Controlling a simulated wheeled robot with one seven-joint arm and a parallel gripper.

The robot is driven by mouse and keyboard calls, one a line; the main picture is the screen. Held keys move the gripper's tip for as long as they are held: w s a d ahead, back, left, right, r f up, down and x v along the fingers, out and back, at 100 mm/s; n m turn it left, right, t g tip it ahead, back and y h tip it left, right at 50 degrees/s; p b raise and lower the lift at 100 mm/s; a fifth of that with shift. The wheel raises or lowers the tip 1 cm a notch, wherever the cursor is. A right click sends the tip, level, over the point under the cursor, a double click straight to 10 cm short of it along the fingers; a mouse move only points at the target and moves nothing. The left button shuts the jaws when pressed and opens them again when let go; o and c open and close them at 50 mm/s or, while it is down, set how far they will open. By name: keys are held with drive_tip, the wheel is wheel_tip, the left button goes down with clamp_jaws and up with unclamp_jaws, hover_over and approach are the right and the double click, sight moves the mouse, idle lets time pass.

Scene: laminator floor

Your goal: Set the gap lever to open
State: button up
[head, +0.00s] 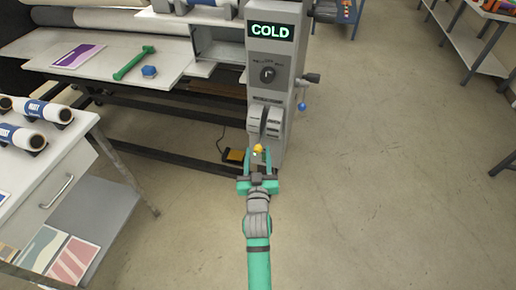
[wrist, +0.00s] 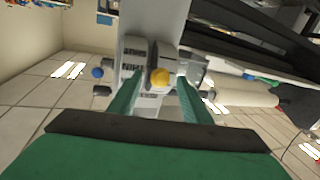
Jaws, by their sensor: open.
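A grey machine column (head: 288,70) stands in the upper middle of the head view, with a lit COLD display (head: 270,30). A lever with a yellow ball knob (head: 258,148) projects from low on its front, below two pale grey plates (head: 264,121). The knob also shows in the wrist view (wrist: 159,77), near the middle. My green gripper (head: 258,156) is open, with one finger on each side of the knob in both views. I see no finger touching it, and cannot tell its depth between them. The lever's shaft is mostly hidden, and its markings are unreadable.
A blue ball handle (head: 302,106) and dark knob (head: 311,78) project from the column's right side. A dial (head: 268,74) sits below the display. A black-and-yellow pedal (head: 233,156) lies on the floor to the left. A white cart (head: 50,185) stands left; floor on the right is clear.

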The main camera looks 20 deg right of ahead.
sight(262, 135)
drive_tip(key=shift+x, duration=1.6)
clamp_jaws()
